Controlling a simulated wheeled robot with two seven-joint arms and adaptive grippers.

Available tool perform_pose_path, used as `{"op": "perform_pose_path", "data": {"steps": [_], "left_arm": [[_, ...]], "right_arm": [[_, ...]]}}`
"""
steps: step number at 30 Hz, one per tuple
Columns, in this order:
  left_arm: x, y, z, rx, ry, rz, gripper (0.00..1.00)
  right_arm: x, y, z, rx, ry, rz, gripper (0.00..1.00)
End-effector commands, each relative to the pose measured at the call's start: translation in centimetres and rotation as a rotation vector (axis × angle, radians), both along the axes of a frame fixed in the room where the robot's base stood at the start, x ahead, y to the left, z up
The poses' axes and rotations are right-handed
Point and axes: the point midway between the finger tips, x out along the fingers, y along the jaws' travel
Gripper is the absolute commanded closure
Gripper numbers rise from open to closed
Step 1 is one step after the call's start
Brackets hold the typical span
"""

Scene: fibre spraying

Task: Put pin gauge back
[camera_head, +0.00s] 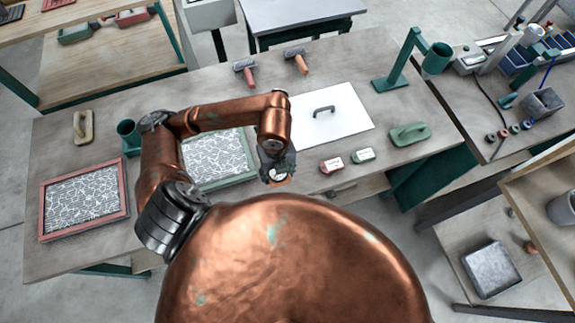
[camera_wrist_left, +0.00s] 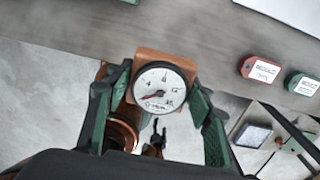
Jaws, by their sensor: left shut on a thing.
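The pin gauge (camera_wrist_left: 158,92) has a round white dial with a dark rim on a copper-orange body. My left gripper (camera_head: 276,173) is shut on it, with the green fingers on either side of the gauge in the left wrist view. In the head view the gauge (camera_head: 280,179) is small and partly hidden by the gripper, near the table's front edge. Dark thin parts show below the dial in the wrist view; I cannot tell what they are.
On the table (camera_head: 340,200), a red labelled box (camera_head: 331,165) and a green one (camera_head: 363,155) lie right of the gripper. A white board (camera_head: 345,118) with a handle lies behind. A green-framed panel (camera_head: 215,158) and a red-framed panel (camera_head: 85,200) lie left.

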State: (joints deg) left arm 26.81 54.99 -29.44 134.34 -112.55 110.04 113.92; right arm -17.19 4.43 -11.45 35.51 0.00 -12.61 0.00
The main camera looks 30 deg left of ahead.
Motion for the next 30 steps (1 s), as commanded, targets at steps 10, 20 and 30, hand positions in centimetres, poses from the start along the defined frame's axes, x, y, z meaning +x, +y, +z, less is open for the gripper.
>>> {"op": "perform_pose_path", "data": {"steps": [10,20,30], "left_arm": [[6.3,1.1,-5.1,-0.001,0.002,0.000,0.83],[8.1,1.4,-7.3,-0.001,-0.001,-0.003,0.83],[8.2,1.4,-10.4,-0.001,-0.002,-0.003,0.83]], "right_arm": [[0.2,0.0,0.8,-0.001,-0.003,0.001,0.38],[0.2,-0.2,1.0,-0.003,-0.003,0.001,0.38],[0.2,-0.4,1.8,-0.004,-0.003,0.002,0.38]]}}
